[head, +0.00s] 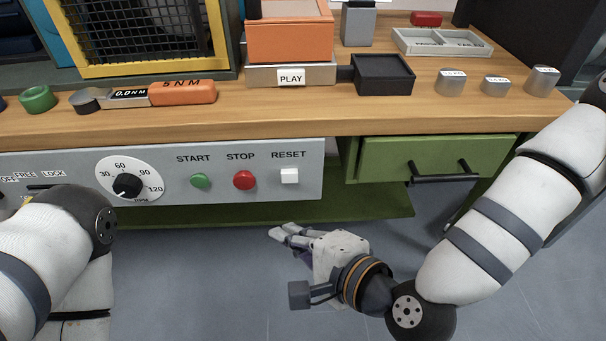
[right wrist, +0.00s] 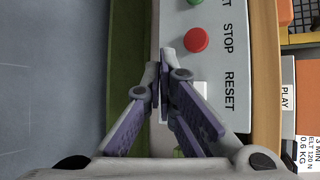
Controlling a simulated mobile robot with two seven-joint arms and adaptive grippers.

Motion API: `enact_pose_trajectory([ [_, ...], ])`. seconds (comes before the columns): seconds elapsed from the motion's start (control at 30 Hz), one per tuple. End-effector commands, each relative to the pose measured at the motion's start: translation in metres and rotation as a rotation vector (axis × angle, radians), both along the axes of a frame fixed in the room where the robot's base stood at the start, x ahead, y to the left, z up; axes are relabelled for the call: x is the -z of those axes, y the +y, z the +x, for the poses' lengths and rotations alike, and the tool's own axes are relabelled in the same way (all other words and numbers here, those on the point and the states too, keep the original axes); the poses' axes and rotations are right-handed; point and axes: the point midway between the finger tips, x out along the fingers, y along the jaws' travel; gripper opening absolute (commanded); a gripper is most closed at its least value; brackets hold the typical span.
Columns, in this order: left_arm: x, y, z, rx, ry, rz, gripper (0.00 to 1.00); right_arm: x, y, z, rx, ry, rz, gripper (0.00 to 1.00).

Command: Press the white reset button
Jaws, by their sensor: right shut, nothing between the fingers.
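My right gripper (head: 279,232) is shut and empty, in front of and below the reset button in the head view. I cannot tell whether the fingers touch the panel. My left arm shows at the left, but its gripper does not.
A speed dial (head: 128,187) sits left of the buttons. A green drawer (head: 430,160) with a black handle is to the right. The wooden bench top (head: 290,118) overhangs the panel, carrying an orange tool (head: 182,92) and a black tray (head: 383,74). Open floor lies below.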

Motion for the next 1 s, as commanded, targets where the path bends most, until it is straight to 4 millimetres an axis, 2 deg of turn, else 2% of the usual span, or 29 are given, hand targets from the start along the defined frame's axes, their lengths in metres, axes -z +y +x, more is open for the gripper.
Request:
enact_pose_trajectory([
  [0.37,0.001,0.0,-0.001,0.0,0.004,0.0,0.0,0.001,0.0,0.006,0.0,-0.001,-0.002,0.0],
  [0.8,0.016,0.0,-0.012,0.001,0.036,0.0,0.0,0.002,-0.001,0.067,0.001,0.0,-0.003,0.0],
  [1.0,0.018,0.0,-0.013,0.001,0.039,0.0,0.0,0.001,0.0,0.084,-0.001,0.0,-0.003,0.0],
])
